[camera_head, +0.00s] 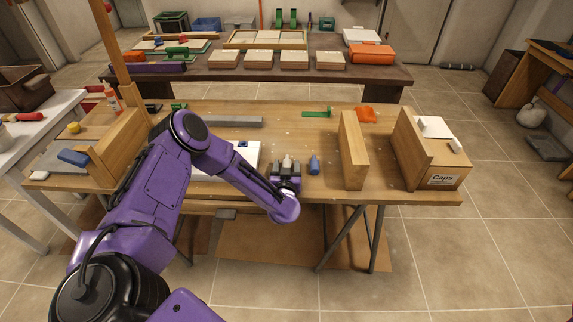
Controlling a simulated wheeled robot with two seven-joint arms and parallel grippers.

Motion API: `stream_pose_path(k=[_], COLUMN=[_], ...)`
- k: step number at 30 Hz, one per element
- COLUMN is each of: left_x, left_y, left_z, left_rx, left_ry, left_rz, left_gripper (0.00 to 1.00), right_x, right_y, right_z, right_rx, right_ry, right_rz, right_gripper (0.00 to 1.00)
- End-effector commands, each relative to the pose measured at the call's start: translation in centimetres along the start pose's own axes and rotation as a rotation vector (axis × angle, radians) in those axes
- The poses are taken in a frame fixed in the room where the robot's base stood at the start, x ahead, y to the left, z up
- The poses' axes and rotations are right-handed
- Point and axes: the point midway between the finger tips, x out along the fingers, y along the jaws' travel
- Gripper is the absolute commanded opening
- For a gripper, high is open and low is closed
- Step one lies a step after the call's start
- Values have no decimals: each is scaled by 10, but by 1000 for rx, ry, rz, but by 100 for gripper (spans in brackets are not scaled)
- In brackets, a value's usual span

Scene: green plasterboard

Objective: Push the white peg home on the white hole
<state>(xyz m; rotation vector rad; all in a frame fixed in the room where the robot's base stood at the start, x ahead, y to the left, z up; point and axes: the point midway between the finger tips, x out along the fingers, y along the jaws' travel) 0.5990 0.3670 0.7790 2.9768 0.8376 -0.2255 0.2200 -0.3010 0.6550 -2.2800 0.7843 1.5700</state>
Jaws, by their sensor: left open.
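My left gripper (286,168) is open over the front part of the wooden table, right of the white board (250,151). A small white peg (287,160) stands upright at the gripper, between or just behind its fingers; I cannot tell whether they touch it. A blue peg (314,165) stands upright just to the right, apart from the gripper. The white board lies flat, partly hidden by my purple left arm. A small dark mark shows near its top right corner. I cannot make out a white hole. My right gripper is not in view.
An upright wooden panel (352,150) stands right of the blue peg. A wooden box labelled "Caps" (440,181) stands at the table's right end. A grey bar (235,122), a green tool (317,114) and an orange item (366,114) lie toward the back.

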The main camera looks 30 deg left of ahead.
Motion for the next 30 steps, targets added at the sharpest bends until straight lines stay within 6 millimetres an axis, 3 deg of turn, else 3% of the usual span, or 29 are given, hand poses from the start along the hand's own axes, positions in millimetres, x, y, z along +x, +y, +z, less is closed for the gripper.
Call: stream_pose_path(k=[4,9,20,26,30], left_x=[-1,-1,-1,-3,-25], left_y=[0,-1,-1,0,2], left_z=[0,0,0,-12,-10], left_rx=[-1,-1,0,-2,2], left_ry=[-1,-1,-2,1,-3], left_rz=[-1,-1,-1,0,4], left_gripper=[59,5,0,0,0], right_x=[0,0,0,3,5], right_y=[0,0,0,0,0], right_z=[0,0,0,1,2], right_rx=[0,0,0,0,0], right_ry=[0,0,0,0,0], right_rz=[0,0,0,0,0], right_gripper=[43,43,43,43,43])
